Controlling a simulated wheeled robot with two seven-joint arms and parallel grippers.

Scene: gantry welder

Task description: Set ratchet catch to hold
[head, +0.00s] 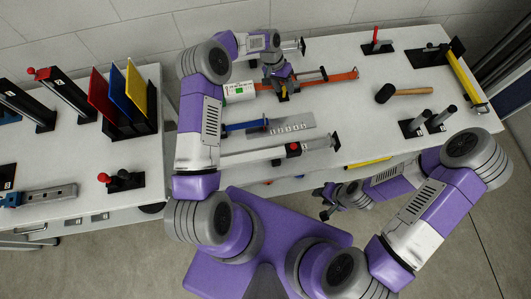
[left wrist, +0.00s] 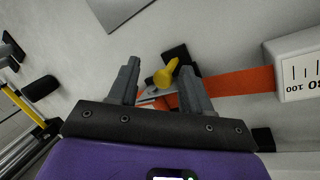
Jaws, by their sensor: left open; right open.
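A yellow lever with a round end, which looks like the ratchet catch (left wrist: 166,73), sits on a dark mount beside an orange bar (left wrist: 240,84). The catch's lower part and pivot are partly hidden. My right gripper (head: 326,204) is open and empty, off the table's front edge.
A white gauge box (head: 239,91) stands at the bar's left end. A hammer (head: 405,92) lies to the right. A blue-handled tool and a grey plate (head: 283,127) lie in front. A long slide (head: 280,150) lies near the front edge.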

